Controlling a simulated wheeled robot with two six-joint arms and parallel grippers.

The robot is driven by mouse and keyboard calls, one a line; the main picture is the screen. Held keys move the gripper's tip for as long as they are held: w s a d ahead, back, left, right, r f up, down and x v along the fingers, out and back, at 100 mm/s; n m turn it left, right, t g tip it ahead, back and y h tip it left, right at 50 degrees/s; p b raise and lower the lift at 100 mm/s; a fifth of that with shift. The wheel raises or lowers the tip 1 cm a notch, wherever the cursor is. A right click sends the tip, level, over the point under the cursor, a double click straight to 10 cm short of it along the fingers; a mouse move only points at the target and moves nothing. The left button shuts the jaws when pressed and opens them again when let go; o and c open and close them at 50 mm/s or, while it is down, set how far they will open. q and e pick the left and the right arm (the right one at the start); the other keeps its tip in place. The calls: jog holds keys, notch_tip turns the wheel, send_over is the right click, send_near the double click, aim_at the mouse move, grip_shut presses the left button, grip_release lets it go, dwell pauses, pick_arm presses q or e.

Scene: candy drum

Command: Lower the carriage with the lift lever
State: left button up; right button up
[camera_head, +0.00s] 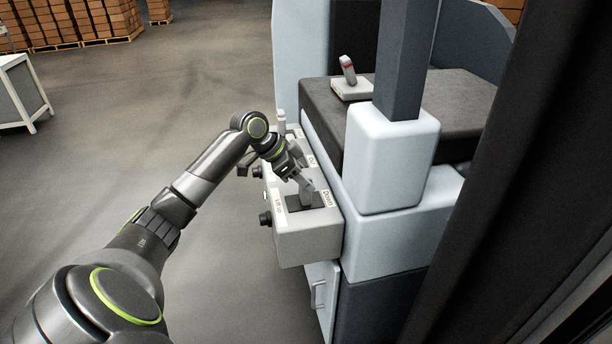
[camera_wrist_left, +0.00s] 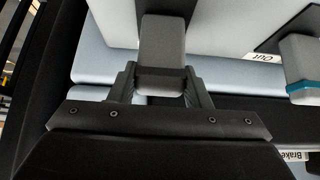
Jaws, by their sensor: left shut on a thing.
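The lift lever (camera_head: 307,190) is a grey handle rising from a dark slot on the light grey control box (camera_head: 310,238), next to a label that reads "Down". My left gripper (camera_head: 297,174) is shut on the lever's handle. In the left wrist view the grey handle (camera_wrist_left: 162,50) stands between the two fingers of my left gripper (camera_wrist_left: 160,82). The fingers hide part of the handle. The carriage cannot be made out with certainty. My right gripper is not in view.
A second grey lever (camera_wrist_left: 301,62) with a teal band stands near an "Out" label. Dark knobs (camera_head: 265,219) stick out from the box's side.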

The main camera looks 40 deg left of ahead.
pick_arm(q)
jog(key=o, duration=1.1)
jog(key=shift+s+a+f, duration=0.1)
jog(key=shift+a, duration=0.1)
jog(key=shift+o, duration=1.4)
jog(key=shift+s+a, duration=0.1)
jog(key=shift+s, duration=0.05)
jog(key=shift+r, duration=0.25)
jog(key=b+v, duration=0.4)
jog(key=v, duration=1.3)
jog(key=shift+s+a, duration=0.1)
